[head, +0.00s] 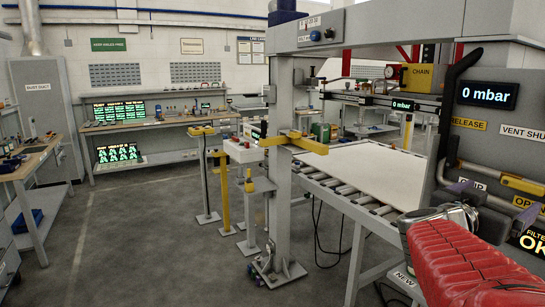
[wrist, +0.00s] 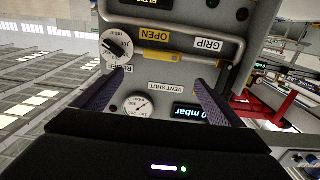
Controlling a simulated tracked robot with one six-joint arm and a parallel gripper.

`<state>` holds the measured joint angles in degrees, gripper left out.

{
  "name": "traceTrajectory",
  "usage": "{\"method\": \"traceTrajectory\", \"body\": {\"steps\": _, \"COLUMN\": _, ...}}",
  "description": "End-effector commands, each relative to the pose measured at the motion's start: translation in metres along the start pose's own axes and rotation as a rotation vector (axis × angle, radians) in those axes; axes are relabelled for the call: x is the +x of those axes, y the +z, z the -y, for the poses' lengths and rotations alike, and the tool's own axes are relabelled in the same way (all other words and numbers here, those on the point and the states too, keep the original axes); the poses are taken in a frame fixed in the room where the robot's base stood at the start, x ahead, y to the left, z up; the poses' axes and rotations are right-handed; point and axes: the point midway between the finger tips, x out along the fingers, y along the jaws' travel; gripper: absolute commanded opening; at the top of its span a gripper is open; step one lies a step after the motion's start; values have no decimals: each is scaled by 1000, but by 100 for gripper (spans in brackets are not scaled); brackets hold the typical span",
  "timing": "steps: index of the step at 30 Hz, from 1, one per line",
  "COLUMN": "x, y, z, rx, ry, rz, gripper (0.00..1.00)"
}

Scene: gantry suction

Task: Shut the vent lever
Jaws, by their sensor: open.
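The vent lever (head: 520,183) is a yellow bar on the grey control panel at the right of the head view. It lies near-level, just above the yellow OPEN label (head: 524,203) and well below the white VENT SHUT label (head: 522,134). In the wrist view, which is upside down, the lever (wrist: 160,56) lies beside the OPEN label (wrist: 162,36). The VENT SHUT label (wrist: 166,86) shows nearer the gripper's palm. My gripper (wrist: 160,80) is open and empty, its purple fingers apart and facing the panel. I cannot tell whether a fingertip touches the lever.
A grey guard rail (wrist: 235,42) curves out around the lever area. A gauge (wrist: 136,105) and a 0 mbar display (head: 486,94) sit on the panel. A roller conveyor with a white sheet (head: 365,170) stands left of my arm.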

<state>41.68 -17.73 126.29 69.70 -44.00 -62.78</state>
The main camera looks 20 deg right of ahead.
Motion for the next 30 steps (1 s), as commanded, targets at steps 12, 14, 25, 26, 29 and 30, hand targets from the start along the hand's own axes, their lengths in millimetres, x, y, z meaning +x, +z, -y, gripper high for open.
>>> {"method": "traceTrajectory", "body": {"steps": 12, "x": 16, "y": 0, "z": 1, "rx": -1, "ry": -4, "rz": 1, "gripper": 91}}
{"method": "traceTrajectory", "body": {"steps": 14, "x": 24, "y": 0, "z": 0, "rx": 0, "ry": -4, "rz": 0, "gripper": 91}}
{"method": "traceTrajectory", "body": {"steps": 25, "x": 74, "y": 0, "z": -2, "rx": -1, "ry": -9, "rz": 1, "gripper": 91}}
{"method": "traceTrajectory", "body": {"steps": 26, "x": 78, "y": 1, "z": -2, "rx": -1, "ry": -10, "rz": 1, "gripper": 91}}
{"method": "traceTrajectory", "body": {"steps": 29, "x": 92, "y": 0, "z": -2, "rx": 0, "ry": -11, "rz": 0, "gripper": 91}}
{"method": "traceTrajectory", "body": {"steps": 30, "x": 97, "y": 1, "z": -1, "rx": -1, "ry": -14, "rz": 1, "gripper": 91}}
